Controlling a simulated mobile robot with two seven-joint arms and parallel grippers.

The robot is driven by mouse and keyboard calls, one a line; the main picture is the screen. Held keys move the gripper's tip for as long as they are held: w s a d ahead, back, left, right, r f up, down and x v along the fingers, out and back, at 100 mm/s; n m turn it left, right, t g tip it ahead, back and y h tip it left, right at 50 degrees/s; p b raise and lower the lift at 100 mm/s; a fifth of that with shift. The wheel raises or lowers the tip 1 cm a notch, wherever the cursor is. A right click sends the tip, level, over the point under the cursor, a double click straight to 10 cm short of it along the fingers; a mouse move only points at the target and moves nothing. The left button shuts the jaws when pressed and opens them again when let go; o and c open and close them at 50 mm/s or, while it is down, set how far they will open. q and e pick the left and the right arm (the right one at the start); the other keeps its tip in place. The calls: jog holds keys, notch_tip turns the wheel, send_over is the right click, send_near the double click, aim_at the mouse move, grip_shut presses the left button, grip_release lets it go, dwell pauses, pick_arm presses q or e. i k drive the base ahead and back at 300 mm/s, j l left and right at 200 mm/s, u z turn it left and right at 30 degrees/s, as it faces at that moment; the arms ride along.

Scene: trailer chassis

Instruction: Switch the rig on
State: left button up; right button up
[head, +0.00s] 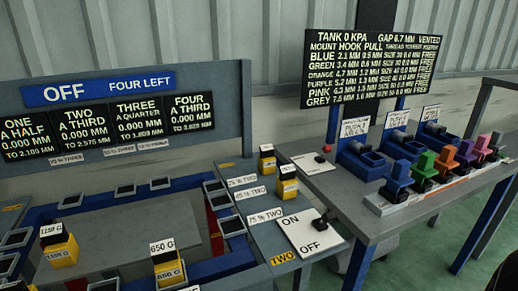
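The switch plate (299,236) is white, marked ON at its far end and OFF at its near end, and lies on the bench strip right of the rig. Its black lever (321,219) stands at the plate's right side; its exact setting is hard to tell. The rig (120,218) is a blue frame around a grey plate at the left. Neither of my grippers can be made out in the head view.
Yellow weights, one marked 1150 G (60,250) and one 650 G (168,270), stand on the rig. Another white plate (313,163) with a small red knob lies on the right table. Coloured blocks (446,163) line that table. A black board (372,67) stands behind.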

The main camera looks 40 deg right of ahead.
aim_at(328, 218)
jog(key=z, duration=1.75)
jog(key=k+l+z, duration=0.1)
jog(key=z, duration=0.95)
jog(key=k+l, duration=0.05)
